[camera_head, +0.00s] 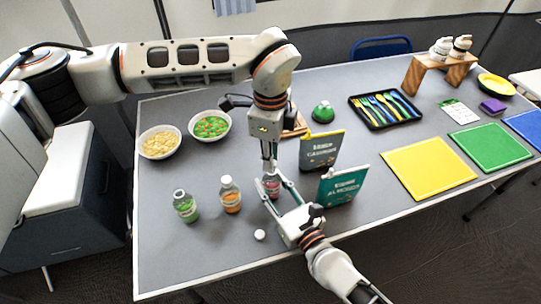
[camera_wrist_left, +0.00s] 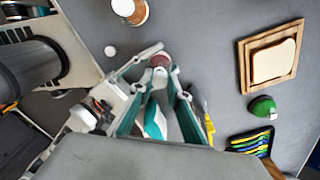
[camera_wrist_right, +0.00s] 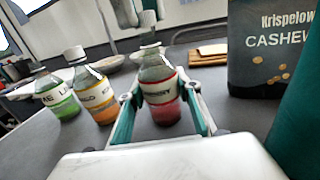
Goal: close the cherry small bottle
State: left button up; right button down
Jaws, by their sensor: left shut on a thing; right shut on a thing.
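The cherry small bottle (camera_wrist_right: 160,100), clear with red contents, stands upright on the table. It also shows in the head view (camera_head: 271,188). My right gripper (camera_head: 271,190) comes in low and is shut around its body. My left gripper (camera_head: 268,160) points straight down above it. In the right wrist view, the left gripper is shut on a small white cap (camera_wrist_right: 148,18) over the bottle's neck, with a small gap between cap and mouth. In the left wrist view, the fingers partly hide the bottle (camera_wrist_left: 160,60).
An orange bottle (camera_head: 230,195) with a white cap and a green bottle (camera_head: 185,206) stand to the left. A loose white cap (camera_head: 260,235) lies in front. A dark cashew box (camera_head: 321,150) and a teal box (camera_head: 341,186) stand close on the right. Two bowls sit behind.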

pick_arm(q)
jog(key=shift+f, duration=0.6)
dwell(0.3)
